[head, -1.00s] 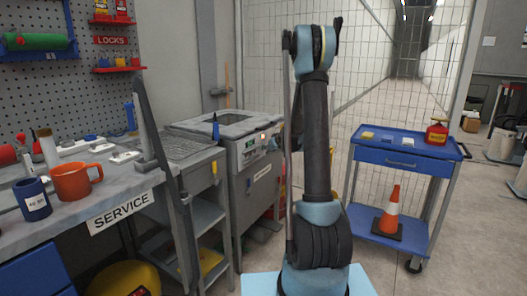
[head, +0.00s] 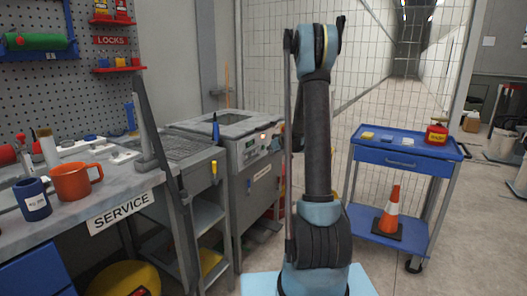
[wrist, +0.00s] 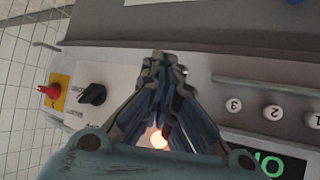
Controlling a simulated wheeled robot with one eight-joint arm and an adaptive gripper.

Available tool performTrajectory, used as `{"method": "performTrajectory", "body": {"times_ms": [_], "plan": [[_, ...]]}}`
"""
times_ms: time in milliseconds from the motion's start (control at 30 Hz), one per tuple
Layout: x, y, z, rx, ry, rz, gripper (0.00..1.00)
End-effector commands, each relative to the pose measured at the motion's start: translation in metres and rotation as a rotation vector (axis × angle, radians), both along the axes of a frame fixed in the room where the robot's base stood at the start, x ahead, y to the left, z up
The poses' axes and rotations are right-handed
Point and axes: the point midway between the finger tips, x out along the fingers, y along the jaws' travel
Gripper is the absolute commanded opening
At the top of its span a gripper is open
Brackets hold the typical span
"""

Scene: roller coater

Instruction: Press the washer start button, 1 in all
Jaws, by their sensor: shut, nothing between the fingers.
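The washer (head: 238,128) is a grey machine with a sloped front panel, left of my arm in the head view. A small lit orange-red spot (head: 263,136) shows on its panel. In the wrist view, a round glowing light (wrist: 158,139), which looks like a lit button, shows between the finger links. My gripper (wrist: 165,62) is shut and empty, in front of the panel; whether the tips touch it I cannot tell. The head view hides the gripper behind my arm.
The panel carries a black knob (wrist: 92,94), a red switch on yellow (wrist: 52,91), numbered white buttons (wrist: 272,112) and a green display (wrist: 262,162). A service bench (head: 110,200) stands left; a blue cart (head: 405,148) stands right. A wire mesh fence (head: 265,60) is behind.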

Motion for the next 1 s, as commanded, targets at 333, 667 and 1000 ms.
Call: {"method": "performTrajectory", "body": {"times_ms": [333,667,1000], "plan": [[-0.003,-0.004,0.0,0.0,0.0,-0.001,0.0],[-0.018,-0.025,0.0,0.0,0.0,-0.002,0.0],[-0.029,-0.041,0.0,-0.001,0.0,-0.001,0.0]]}}
